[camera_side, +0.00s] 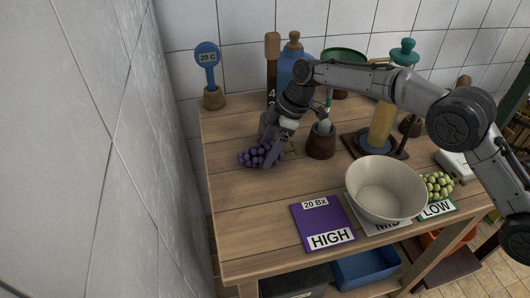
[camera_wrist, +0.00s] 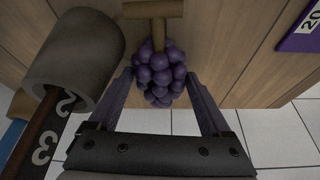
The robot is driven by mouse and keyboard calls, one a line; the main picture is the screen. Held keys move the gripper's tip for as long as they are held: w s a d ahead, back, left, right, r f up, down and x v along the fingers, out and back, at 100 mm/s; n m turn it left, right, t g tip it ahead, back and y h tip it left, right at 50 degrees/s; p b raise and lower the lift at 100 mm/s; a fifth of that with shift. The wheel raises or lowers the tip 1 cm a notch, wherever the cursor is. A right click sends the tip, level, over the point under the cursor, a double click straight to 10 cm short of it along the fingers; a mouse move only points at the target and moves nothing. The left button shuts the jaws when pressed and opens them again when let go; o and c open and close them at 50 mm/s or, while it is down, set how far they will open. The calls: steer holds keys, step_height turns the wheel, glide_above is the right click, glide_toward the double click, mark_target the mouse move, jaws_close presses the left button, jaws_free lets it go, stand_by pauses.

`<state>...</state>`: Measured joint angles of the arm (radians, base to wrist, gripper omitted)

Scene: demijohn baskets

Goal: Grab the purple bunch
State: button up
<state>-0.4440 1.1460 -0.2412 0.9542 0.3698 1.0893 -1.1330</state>
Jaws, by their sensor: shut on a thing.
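The purple bunch (camera_side: 256,154) is a cluster of round grapes with a brown T-shaped stem. It is at the left part of the wooden table in the side view. In the wrist view the bunch (camera_wrist: 160,76) lies between the two fingers, with its stem pointing away from the palm. My gripper (camera_side: 272,152) reaches down over the bunch from the right and back. In the wrist view my gripper (camera_wrist: 160,82) is shut on the bunch, one finger on each side. I cannot tell whether the bunch is clear of the table.
A brown cup (camera_side: 321,143) stands right of my gripper. A cream bowl (camera_side: 386,188) covers part of the MID card, between the purple HIGH card (camera_side: 322,222) and the LOW card (camera_side: 437,208) with green grapes (camera_side: 437,184). A blue bottle (camera_side: 291,66) stands behind. The table's front left is clear.

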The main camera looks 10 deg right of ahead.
steer(key=shift+r, duration=0.1)
steer(key=shift+r, duration=0.75)
steer(key=s+d+r, duration=0.7)
steer(key=s+r, duration=0.4)
steer(key=s, duration=0.1)
steer(key=shift+d+r, duration=0.15)
steer(key=shift+r, duration=0.05)
